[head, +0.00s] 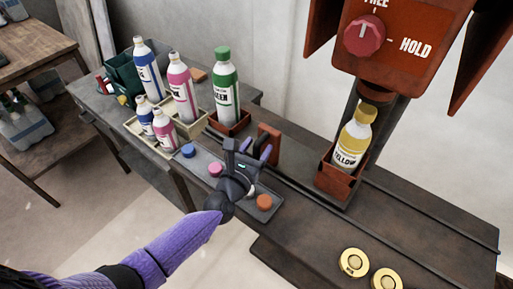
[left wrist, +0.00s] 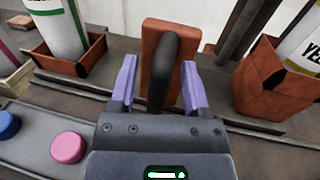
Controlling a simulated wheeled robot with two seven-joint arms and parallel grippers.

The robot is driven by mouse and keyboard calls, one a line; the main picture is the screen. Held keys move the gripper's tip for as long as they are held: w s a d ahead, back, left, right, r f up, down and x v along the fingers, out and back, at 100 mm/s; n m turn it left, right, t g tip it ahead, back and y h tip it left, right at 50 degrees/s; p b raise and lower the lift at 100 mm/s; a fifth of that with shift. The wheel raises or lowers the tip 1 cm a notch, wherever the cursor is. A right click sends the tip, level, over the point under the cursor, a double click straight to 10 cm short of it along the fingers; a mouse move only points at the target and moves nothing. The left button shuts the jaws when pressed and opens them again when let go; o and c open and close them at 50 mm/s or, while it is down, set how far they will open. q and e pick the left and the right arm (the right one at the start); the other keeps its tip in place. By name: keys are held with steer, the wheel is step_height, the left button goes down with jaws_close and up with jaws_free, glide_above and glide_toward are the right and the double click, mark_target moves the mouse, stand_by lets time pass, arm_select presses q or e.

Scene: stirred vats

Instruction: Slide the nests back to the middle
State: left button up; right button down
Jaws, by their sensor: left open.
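Two red-brown nests stand on the dark bench. One nest (head: 231,123) holds a green-capped bottle (head: 224,88); the other nest (head: 335,187) holds a yellow bottle (head: 350,147) beneath the orange machine. Between them stands a red-brown upright plate (head: 270,138), with a dark handle (left wrist: 165,62) in front of it in the left wrist view. My left gripper (head: 255,148) is open, its lavender fingers on either side of the handle. I cannot tell whether they touch it. Both nests also show in the left wrist view, at left (left wrist: 80,62) and right (left wrist: 268,88). My right gripper is not in view.
A grey strip with a blue button (head: 188,151), a pink button (head: 215,169) and an orange button (head: 264,202) lies under my left gripper. Pale trays (head: 165,148) of bottles stand at left. Rails (head: 300,193) run along the bench. Two gold discs (head: 354,262) lie at front right.

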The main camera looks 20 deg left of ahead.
arm_select(q)
jaws_close()
steer(key=shift+r, duration=0.1)
stand_by(1.2)
